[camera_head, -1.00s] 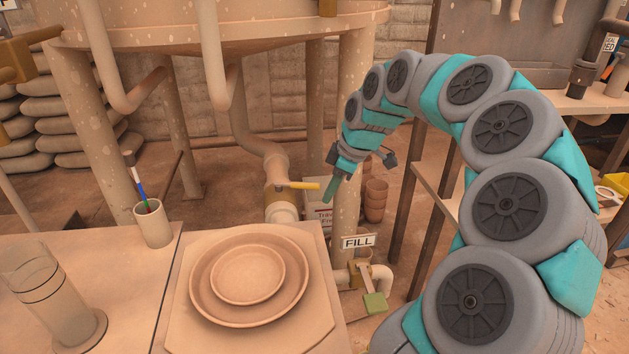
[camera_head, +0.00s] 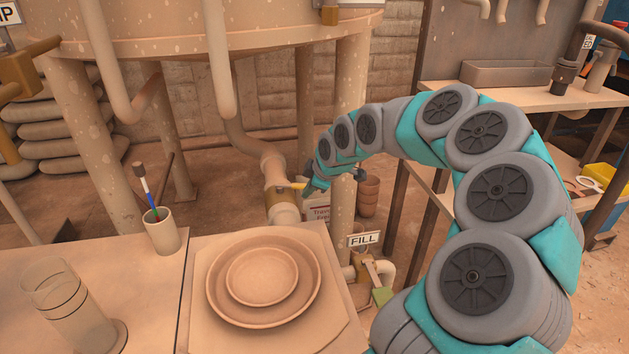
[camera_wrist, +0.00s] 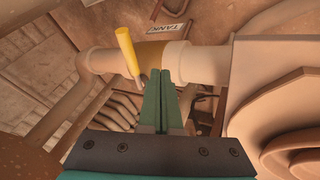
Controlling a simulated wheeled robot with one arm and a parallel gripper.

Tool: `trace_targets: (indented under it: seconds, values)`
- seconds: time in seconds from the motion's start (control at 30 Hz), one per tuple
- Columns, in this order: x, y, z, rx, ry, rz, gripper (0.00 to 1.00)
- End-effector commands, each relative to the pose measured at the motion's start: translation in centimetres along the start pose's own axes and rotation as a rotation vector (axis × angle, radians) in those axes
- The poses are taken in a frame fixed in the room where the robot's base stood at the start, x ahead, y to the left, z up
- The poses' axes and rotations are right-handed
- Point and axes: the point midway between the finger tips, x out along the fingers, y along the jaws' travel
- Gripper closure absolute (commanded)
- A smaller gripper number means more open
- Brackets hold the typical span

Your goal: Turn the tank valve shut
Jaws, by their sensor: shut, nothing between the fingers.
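The tank valve has a brass body (camera_head: 277,200) on the tan pipe under the large tank. Its yellow lever (camera_head: 288,186) shows short in the head view, its right end meeting or passing behind my gripper (camera_head: 307,190). In the wrist view the yellow lever (camera_wrist: 127,52) stands up to the left, across the pipe's line. The brass body (camera_wrist: 152,54) sits behind my fingertips (camera_wrist: 161,74), which are shut and empty, just right of the lever. I cannot tell whether they touch it. A "TANK" label (camera_wrist: 170,27) lies beyond.
A second valve with a green-ended lever (camera_head: 382,295) sits below a "FILL" sign (camera_head: 363,240). A table holds stacked round plates (camera_head: 263,277), a cup with a brush (camera_head: 162,231) and a glass cylinder (camera_head: 73,305). A tank leg (camera_head: 347,130) stands close behind my gripper.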

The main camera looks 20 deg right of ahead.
Motion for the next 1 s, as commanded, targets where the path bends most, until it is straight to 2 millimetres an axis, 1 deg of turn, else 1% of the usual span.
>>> trace_targets:
  seconds: [0.03, 0.07, 0.1, 0.2, 0.3, 0.5, 0.87, 1.0]
  values:
    - [0.8, -0.1, 0.0, 0.000, -0.002, -0.004, 1.00]
    - [1.2, 0.0, 0.0, 0.000, -0.002, -0.004, 1.00]
    - [1.4, 0.8, -0.1, 0.001, 0.001, -0.001, 1.00]
    - [2.3, 1.8, 0.1, 0.001, -0.001, -0.002, 1.00]
    - [2.7, 2.6, 0.1, 0.001, 0.001, 0.001, 1.00]
    - [3.2, 3.2, 0.2, 0.000, 0.001, 0.000, 1.00]
    - [3.2, 3.2, 0.3, 0.000, 0.000, 0.000, 1.00]
    - [3.4, 3.9, 0.5, 0.002, 0.000, -0.001, 1.00]
